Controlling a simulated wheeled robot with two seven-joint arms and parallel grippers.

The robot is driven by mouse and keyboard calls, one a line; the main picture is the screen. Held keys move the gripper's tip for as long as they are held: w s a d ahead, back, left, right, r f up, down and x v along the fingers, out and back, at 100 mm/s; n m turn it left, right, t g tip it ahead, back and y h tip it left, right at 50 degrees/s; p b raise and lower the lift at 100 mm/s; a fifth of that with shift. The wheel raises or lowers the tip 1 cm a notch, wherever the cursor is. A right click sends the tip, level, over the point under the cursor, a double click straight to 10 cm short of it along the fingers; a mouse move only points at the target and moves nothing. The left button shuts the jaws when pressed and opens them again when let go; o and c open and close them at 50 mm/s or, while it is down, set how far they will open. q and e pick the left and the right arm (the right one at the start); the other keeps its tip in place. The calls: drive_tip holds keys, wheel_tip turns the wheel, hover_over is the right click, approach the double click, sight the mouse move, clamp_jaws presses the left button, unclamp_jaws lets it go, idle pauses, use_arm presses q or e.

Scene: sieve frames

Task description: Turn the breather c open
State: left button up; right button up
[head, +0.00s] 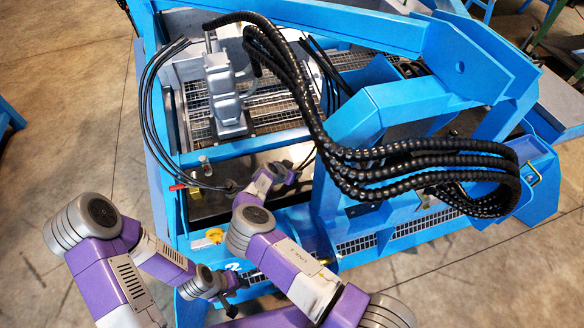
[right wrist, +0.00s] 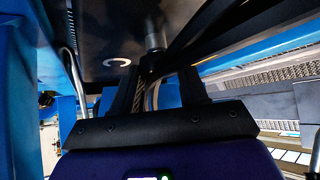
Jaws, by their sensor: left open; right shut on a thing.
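In the right wrist view a grey metal cylinder (right wrist: 154,36) stands out from a dark panel (right wrist: 105,22), with a white C-shaped mark (right wrist: 123,60) beside it; I take this to be breather c. My right gripper (right wrist: 160,75) has its two dark fingers on either side of a dark part at the cylinder's near end and is shut on it. How far it is turned cannot be told. In the head view my right gripper (head: 288,173) is at the dark panel inside the blue frame, and it hides the breather. My left gripper (head: 234,284) is open near the frame's front edge.
The blue frame (head: 390,105) surrounds the work area, and thick black hoses (head: 400,160) arch over its right side. A grey machine block (head: 226,95) stands behind. A red handle (head: 178,187) and a yellow block (head: 196,190) lie left of my right gripper.

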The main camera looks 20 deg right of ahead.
drive_tip(key=n+y+p, duration=0.1)
drive_tip(key=n+t+y+p, duration=0.1)
drive_tip(key=n, duration=0.1)
drive_tip(key=n+t+p, duration=0.1)
drive_tip(key=shift+s+d+r+n+y, duration=0.1)
drive_tip(key=shift+s+d+n+y, duration=0.2)
drive_tip(key=shift+y, duration=0.1)
drive_tip(key=n+t+y+p, duration=0.1)
drive_tip(key=n+y, duration=0.1)
drive_tip(key=shift+n, duration=0.4)
drive_tip(key=shift+n+y+p, duration=0.4)
drive_tip(key=shift+n, duration=0.1)
drive_tip(key=o, duration=1.1)
drive_tip(key=shift+w, duration=0.1)
drive_tip(key=shift+c, duration=0.2)
wheel_tip(320, 180, up, 10)
drive_tip(key=p, duration=0.2)
drive_tip(key=shift+p, duration=0.3)
